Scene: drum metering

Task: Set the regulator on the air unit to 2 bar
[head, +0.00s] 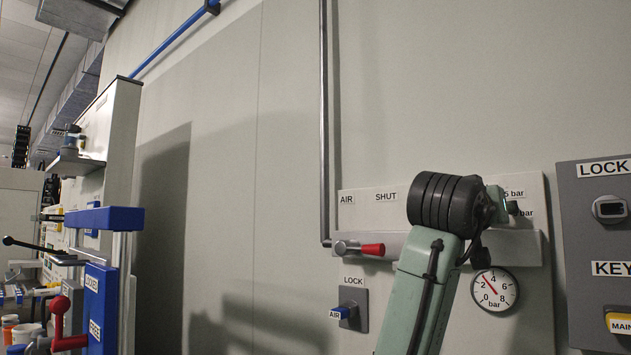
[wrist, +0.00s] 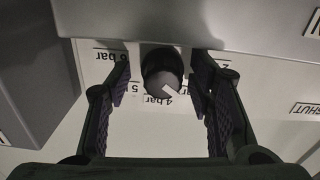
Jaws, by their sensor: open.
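In the wrist view, which shows the labels upside down, the regulator's dark round knob (wrist: 158,68) sits between my open fingers. My gripper (wrist: 160,82) has one finger on each side of the knob, with a gap showing on both sides. In the head view, the air unit's plate (head: 360,208) is partly covered by my arm, and the knob cannot be made out clearly.
A red-handled valve (head: 372,249) lies left of my arm, below "SHUT". A grey lock panel (head: 598,230) stands at the right. Blue and red equipment (head: 97,290) is at the far left.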

